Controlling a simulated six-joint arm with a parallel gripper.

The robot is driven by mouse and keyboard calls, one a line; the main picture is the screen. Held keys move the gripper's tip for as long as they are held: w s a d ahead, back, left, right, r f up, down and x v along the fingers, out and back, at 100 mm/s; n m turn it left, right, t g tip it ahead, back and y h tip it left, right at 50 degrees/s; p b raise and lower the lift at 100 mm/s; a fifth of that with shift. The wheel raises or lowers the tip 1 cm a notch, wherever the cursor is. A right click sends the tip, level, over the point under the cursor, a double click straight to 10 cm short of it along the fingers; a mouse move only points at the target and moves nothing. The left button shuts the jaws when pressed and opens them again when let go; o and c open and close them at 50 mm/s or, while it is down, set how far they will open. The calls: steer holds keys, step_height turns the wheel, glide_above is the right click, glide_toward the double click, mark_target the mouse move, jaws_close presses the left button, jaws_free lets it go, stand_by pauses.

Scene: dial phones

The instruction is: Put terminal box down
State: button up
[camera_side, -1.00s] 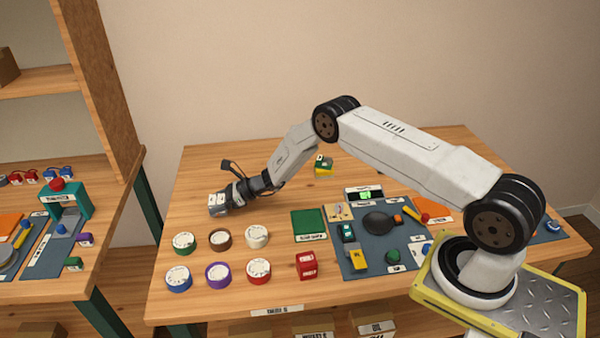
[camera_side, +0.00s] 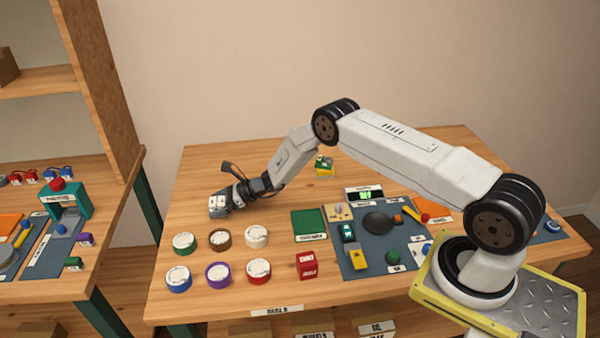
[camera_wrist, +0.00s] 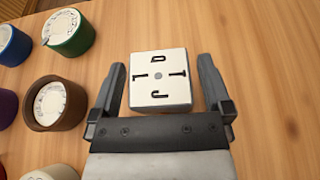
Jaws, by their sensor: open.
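The terminal box appears to be the white square box with letters on its top face, seen in the wrist view (camera_wrist: 159,78). It sits on the wooden table, between the spread fingers of my gripper (camera_wrist: 162,88), with a visible gap on each side. In the side view the box (camera_side: 216,201) is at the table's left part, at the end of my gripper (camera_side: 220,205). My gripper is open. The underside of the box is hidden.
Several round dials stand in front of the gripper, including a green one (camera_side: 184,243), a brown one (camera_side: 220,239) and a white one (camera_side: 256,237). A dark green pad (camera_side: 309,223) and a grey-blue mat (camera_side: 354,270) lie to the right. Bare table surrounds the box behind.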

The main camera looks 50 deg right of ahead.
steer(key=shift+v, duration=6.05)
steer(key=s+a+r+n+g+h, duration=0.1)
steer(key=s+a+r+n+g, duration=0.3)
steer(key=s+n, duration=0.2)
steer(key=s+a+r+n+g+h, duration=0.2)
steer(key=s+a+r+n+g, duration=0.1)
steer(key=s+n, duration=0.25)
steer(key=s+r+n+h, duration=0.3)
steer(key=s+r+n, duration=0.1)
steer(key=s+n, duration=0.3)
steer(key=s+r+n+h, duration=0.3)
steer(key=s+r+n, duration=0.1)
steer(key=s+n, duration=0.4)
steer(key=shift+s+d, duration=0.3)
steer(key=shift+s, duration=0.45)
